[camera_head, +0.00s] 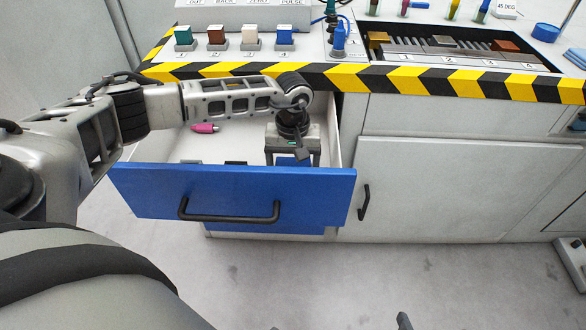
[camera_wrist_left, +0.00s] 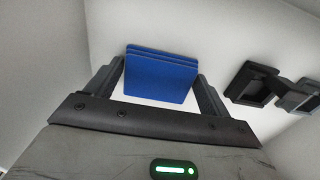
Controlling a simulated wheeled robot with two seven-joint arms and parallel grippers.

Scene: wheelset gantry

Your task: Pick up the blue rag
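The blue rag (camera_wrist_left: 160,77) shows in the left wrist view as a flat, folded blue stack on the white drawer floor. It lies between the two fingers of my left gripper (camera_wrist_left: 161,82), which are spread at its left and right sides. I cannot tell whether they touch it. In the head view my left gripper (camera_head: 292,158) points down into the open drawer (camera_head: 232,197), with its fingers wide apart.
A pink object (camera_head: 206,128) lies in the drawer, left of my gripper. Black frame-like parts (camera_wrist_left: 255,85) lie right of the rag. The striped counter edge (camera_head: 420,80) overhangs the drawer's back. A closed cabinet door (camera_head: 450,190) is to the right.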

